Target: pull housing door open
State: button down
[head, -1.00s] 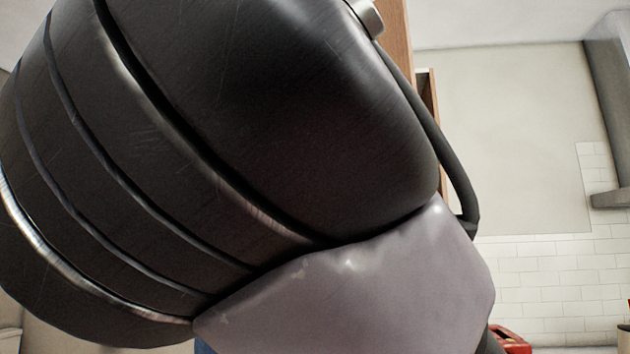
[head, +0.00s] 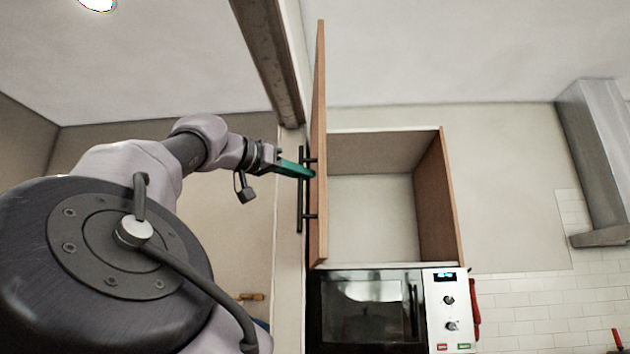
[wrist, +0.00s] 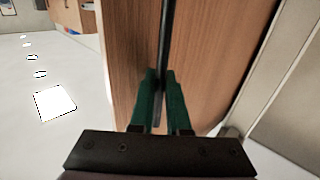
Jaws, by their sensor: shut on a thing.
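The wooden housing door (head: 319,120) stands swung open at the left side of the open cabinet (head: 372,200), seen nearly edge-on in the head view. Its black bar handle (head: 300,205) is on the door's left face. My gripper (head: 308,172) has green fingers and reaches the handle from the left. In the wrist view, the fingers (wrist: 160,95) are shut around the dark handle bar (wrist: 166,35), with the wooden door face (wrist: 210,50) behind it. The fingertips' exact contact is partly hidden by the fingers.
A microwave (head: 385,310) sits below the open cabinet. A post and wall edge (head: 290,260) stand just left of the door. A range hood (head: 600,170) is at the far right. The cabinet inside looks empty.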

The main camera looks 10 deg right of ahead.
jog(key=shift+w+a+r, duration=0.1)
jog(key=shift+w+a, duration=0.05)
jog(key=shift+a, duration=0.4)
jog(key=shift+w+a, duration=0.15)
jog(key=shift+a, duration=0.4)
jog(key=c, duration=1.2)
grip_release()
jog(key=shift+o, duration=0.2)
jog(key=v, duration=1)
jog(key=shift+s+a, duration=0.2)
jog(key=shift+a, duration=0.1)
